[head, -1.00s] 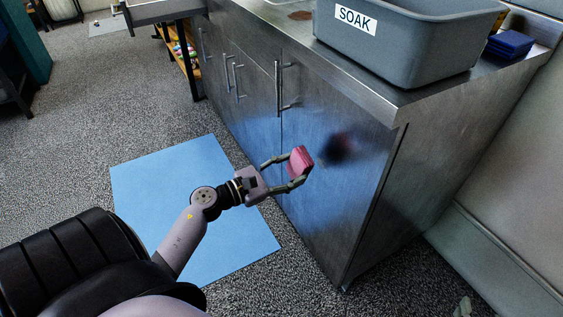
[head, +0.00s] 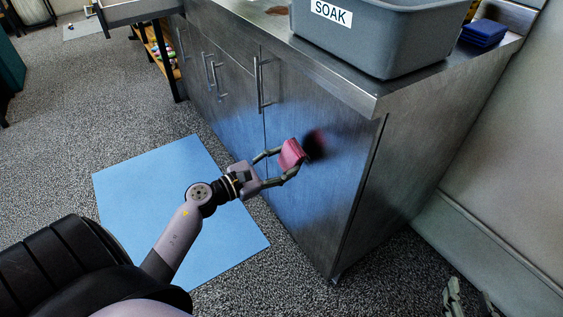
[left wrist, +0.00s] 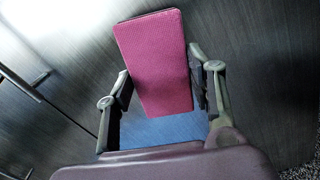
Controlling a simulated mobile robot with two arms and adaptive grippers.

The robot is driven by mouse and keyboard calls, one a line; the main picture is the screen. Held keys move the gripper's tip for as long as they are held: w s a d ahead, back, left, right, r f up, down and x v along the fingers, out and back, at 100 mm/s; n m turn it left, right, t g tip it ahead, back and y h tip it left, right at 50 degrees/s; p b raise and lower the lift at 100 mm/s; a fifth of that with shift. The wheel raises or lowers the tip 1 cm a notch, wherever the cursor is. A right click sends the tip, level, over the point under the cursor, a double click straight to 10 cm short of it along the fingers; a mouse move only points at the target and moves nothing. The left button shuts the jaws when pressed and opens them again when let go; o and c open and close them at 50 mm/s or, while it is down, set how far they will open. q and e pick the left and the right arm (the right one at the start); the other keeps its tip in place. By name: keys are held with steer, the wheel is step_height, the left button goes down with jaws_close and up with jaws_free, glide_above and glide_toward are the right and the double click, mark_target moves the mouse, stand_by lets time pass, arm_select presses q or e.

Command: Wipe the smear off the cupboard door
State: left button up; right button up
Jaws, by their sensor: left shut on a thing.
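The smear (head: 317,145) is a dark reddish-black blurred patch on the grey metal cupboard door (head: 318,205), below the counter edge. My left gripper (head: 287,166) is shut on a pink sponge (head: 290,153), held in front of the door. In the head view the sponge overlaps the left edge of the smear; I cannot tell whether it touches the door. The left wrist view shows the sponge (left wrist: 155,62) between the fingers, and no smear is visible there. My right gripper (head: 470,299) shows only its fingertips at the bottom right, apart, with nothing seen between them.
A grey tub marked SOAK (head: 385,45) and blue folded cloths (head: 484,33) stand on the counter. Bar handles (head: 259,83) stick out left of the smear. A blue mat (head: 150,205) lies on the floor. A wall (head: 500,150) rises to the right of the cupboard.

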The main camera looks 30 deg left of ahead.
arm_select(q)
steer(key=shift+w+d, duration=0.25)
steer(key=shift+w, duration=0.35)
steer(key=shift+w+d, duration=0.15)
steer(key=shift+w, duration=0.2)
arm_select(e)
steer(key=shift+w+r, duration=0.2)
steer(key=shift+r, duration=0.2)
arm_select(q)
steer(key=shift+s+d, duration=0.1)
steer(key=shift+d, duration=0.1)
steer(key=shift+s+d, duration=0.2)
steer(key=shift+d, duration=0.2)
steer(key=shift+s+d+p, duration=0.15)
steer(key=shift+s+d, duration=0.15)
steer(key=shift+d, duration=0.35)
steer(key=shift+s+d+p, duration=0.15)
steer(key=shift+s+d, duration=0.1)
steer(key=shift+d, duration=0.35)
arm_select(e)
steer(key=shift+s+d+f+g+h, duration=0.2)
steer(key=shift+s+f+g, duration=0.25)
steer(key=shift+f, duration=0.35)
steer(key=shift+s+d+f+g+h, duration=0.1)
steer(key=shift+s+d+f+g, duration=0.2)
steer(key=shift+s+f, duration=0.35)
